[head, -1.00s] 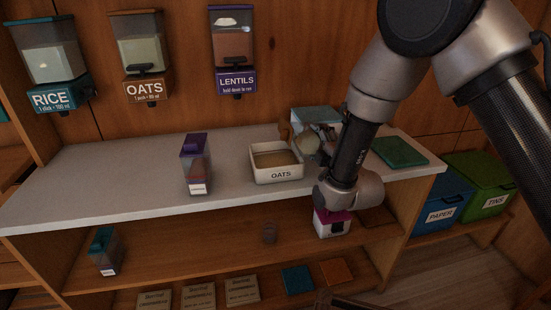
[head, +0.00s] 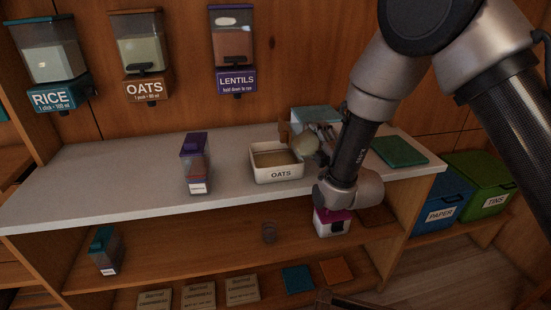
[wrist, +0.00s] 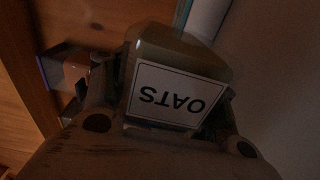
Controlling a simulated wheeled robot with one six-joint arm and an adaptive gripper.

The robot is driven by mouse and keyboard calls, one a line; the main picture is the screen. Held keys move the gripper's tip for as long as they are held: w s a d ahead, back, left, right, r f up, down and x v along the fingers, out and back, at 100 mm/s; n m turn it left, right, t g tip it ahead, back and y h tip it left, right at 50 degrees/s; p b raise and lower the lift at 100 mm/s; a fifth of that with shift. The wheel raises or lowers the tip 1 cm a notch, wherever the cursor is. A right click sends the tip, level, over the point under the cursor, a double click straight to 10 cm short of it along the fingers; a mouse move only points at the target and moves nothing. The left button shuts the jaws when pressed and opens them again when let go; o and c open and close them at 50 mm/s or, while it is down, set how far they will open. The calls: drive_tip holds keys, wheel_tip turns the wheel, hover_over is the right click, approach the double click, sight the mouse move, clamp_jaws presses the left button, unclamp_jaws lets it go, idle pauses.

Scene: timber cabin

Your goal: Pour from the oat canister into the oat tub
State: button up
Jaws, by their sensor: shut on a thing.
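The oat tub (head: 277,175) is a white open box labelled OATS on the grey counter, with a brownish inside; I cannot tell how full it is. My gripper (head: 318,139) is just right of and behind the tub. It is shut on the oat canister (head: 304,146), whose pale rounded end leans over the tub's back right corner. In the wrist view the canister (wrist: 180,48) sits between the fingers, its white OATS label upside down. Its mouth and any falling oats cannot be made out.
A purple-lidded canister (head: 196,165) stands left of the tub. A clear teal-edged container (head: 314,114) is behind my gripper, and a teal mat (head: 399,151) lies to the right. Wall dispensers for rice, oats (head: 148,88) and lentils hang above. The left counter is clear.

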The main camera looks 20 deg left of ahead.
drive_tip(key=shift+w+a+r+n, duration=0.55)
drive_tip(key=shift+a+r+n, duration=0.1)
drive_tip(key=shift+r+n, duration=0.25)
idle(0.7)
drive_tip(key=shift+s+a+n+p, duration=0.2)
drive_tip(key=shift+n+p, duration=0.3)
drive_tip(key=shift+n, duration=0.4)
idle(2.0)
drive_tip(key=shift+s+r, duration=0.1)
drive_tip(key=shift+s, duration=0.05)
idle(0.6)
drive_tip(key=shift+w+d, duration=0.1)
drive_tip(key=shift+w, duration=0.1)
drive_tip(key=f+m, duration=0.1)
drive_tip(key=s+d+f+m, duration=0.1)
drive_tip(key=m, duration=0.1)
drive_tip(key=shift+d, duration=0.25)
drive_tip(key=shift+m, duration=0.4)
